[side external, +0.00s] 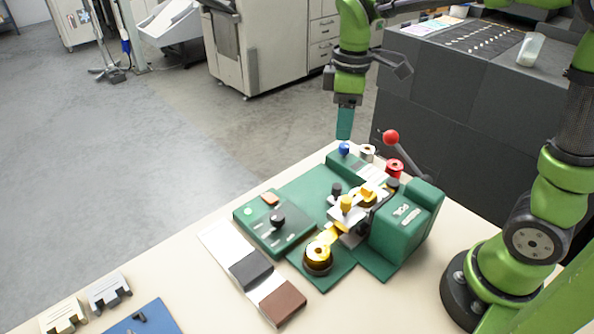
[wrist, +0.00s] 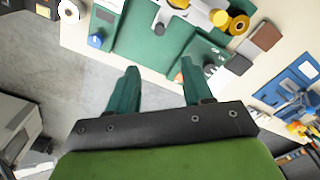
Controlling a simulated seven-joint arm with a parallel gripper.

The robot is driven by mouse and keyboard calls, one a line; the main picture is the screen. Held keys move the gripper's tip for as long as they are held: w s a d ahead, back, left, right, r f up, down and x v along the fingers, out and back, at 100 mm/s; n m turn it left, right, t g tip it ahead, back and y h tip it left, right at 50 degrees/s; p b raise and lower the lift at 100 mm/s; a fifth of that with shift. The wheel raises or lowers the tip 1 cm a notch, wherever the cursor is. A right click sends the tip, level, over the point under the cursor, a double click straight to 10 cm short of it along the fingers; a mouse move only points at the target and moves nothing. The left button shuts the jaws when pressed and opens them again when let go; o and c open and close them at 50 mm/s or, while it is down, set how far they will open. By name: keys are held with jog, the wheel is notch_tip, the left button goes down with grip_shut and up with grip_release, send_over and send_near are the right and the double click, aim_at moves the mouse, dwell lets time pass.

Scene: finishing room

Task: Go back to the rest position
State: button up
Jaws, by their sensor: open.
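My gripper (side external: 345,124) hangs above and behind the far edge of the table in the side view, beside a green machine (side external: 403,230) with a red-knobbed lever (side external: 391,137). In the wrist view my gripper (wrist: 158,84) has its two teal fingers spread apart with nothing between them. Past the fingertips are the table edge and the machine's green base (wrist: 143,42). The fingers look clear of the machine and the table. In the side view the fingers overlap one another, so the gap between them is hidden there.
The cream table (side external: 400,286) carries white, grey and brown blocks (side external: 283,303), a blue plate (side external: 140,319) and a blue knob (side external: 344,148) near my gripper. A dark cabinet (side external: 470,110) stands behind. The grey floor (side external: 150,150) at left is open.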

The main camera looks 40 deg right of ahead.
jog(key=s+r+m+t+y, duration=0.2)
jog(key=s+m+t, duration=0.5)
jog(key=s+m, duration=0.4)
jog(key=shift+s+r+m, duration=0.3)
jog(key=shift+s+r, duration=0.35)
jog(key=shift+s, duration=0.1)
jog(key=shift+o, duration=0.4)
jog(key=shift+a, duration=0.1)
